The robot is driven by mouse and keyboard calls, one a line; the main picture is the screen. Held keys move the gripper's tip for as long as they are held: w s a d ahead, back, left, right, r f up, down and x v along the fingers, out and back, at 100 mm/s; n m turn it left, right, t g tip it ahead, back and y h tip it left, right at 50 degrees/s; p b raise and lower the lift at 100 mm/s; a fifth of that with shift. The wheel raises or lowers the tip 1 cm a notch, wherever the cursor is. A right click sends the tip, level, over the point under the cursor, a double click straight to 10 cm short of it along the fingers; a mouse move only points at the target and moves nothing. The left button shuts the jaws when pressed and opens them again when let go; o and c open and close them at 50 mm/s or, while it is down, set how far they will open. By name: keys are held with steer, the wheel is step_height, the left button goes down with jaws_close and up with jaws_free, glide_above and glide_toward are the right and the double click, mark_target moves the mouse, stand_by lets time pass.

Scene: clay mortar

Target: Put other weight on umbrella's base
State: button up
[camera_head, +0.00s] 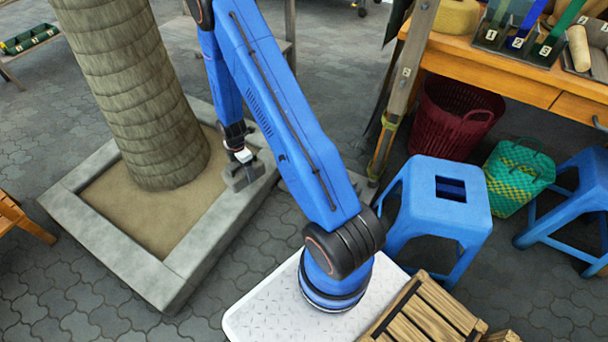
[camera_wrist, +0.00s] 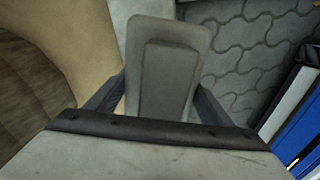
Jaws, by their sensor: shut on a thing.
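My gripper (camera_head: 241,168) is shut on a grey weight (camera_head: 250,176) at the inner right side of the stone planter rim. In the wrist view, the grey weight (camera_wrist: 168,70) fills the space between the dark fingers of my gripper (camera_wrist: 160,100). A wooden pole (camera_head: 405,75) with a numbered tag and a green band stands right of my arm. A grey slab (camera_head: 361,184) shows at its foot, partly hidden by my arm. I cannot tell whether this is the umbrella's base or whether another weight lies on it.
The stone planter (camera_head: 185,258) surrounds a thick trunk (camera_head: 140,90). A blue stool (camera_head: 440,200), a dark red basket (camera_head: 455,115) and a green basket (camera_head: 518,170) stand right. A wooden table (camera_head: 490,70) is behind them. Paving (camera_head: 55,285) is clear at front left.

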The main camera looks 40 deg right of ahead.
steer(key=s+d+f+m, duration=0.2)
steer(key=d, duration=0.8)
steer(key=s+d+f+m, duration=0.2)
steer(key=d, duration=0.7)
steer(key=s+d+f+m, duration=0.2)
steer(key=d, duration=0.8)
steer(key=shift+s+f, duration=0.15)
steer(key=shift+f, duration=4.65)
steer(key=shift+f, duration=0.1)
steer(key=o, duration=2.1)
